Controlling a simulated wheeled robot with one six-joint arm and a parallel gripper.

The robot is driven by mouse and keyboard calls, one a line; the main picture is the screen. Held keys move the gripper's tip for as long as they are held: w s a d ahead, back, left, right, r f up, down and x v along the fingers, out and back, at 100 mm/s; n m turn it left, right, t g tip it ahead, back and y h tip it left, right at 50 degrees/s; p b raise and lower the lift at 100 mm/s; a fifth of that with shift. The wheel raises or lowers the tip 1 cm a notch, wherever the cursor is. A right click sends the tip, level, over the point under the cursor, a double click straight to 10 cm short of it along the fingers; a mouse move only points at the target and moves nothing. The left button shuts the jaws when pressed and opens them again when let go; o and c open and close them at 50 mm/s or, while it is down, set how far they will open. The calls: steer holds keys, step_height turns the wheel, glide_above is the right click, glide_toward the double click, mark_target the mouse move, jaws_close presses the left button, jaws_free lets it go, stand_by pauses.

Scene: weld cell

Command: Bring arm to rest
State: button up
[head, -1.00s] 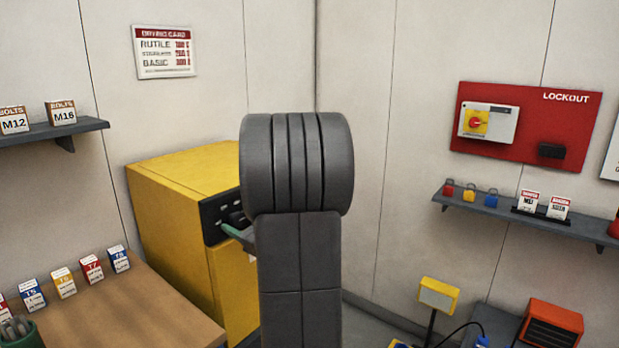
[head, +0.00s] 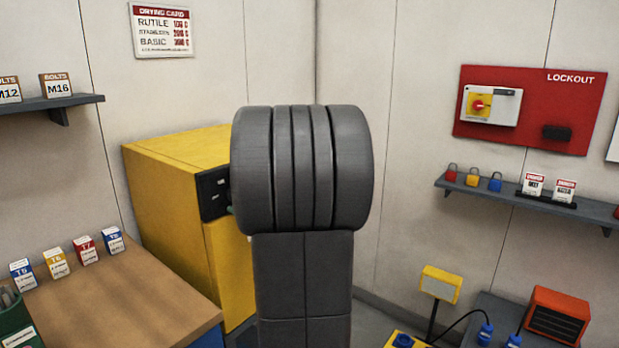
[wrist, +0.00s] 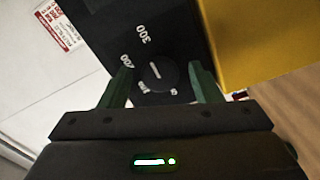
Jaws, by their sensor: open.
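My arm stands upright in the middle of the head view, its dark grey links in front of the yellow oven cabinet (head: 165,195). My gripper (wrist: 160,82) is open in the wrist view, its two green fingers spread wide. A round black dial (wrist: 155,76) with a pale mark shows between the fingers, apart from both in the picture. The dial sits on a black control panel (wrist: 128,32) printed with 300 and 200. The panel also shows in the head view (head: 214,194), partly behind my arm. The gripper there is almost wholly hidden by my arm.
A wooden bench (head: 120,295) with several small boxes is at lower left. A red lockout board (head: 530,140) and a shelf (head: 520,205) with padlocks hang on the right wall. A yellow lamp (head: 440,284) and an orange unit (head: 556,316) stand at lower right.

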steer(key=shift+n+b, duration=0.3)
steer(key=shift+n, duration=0.5)
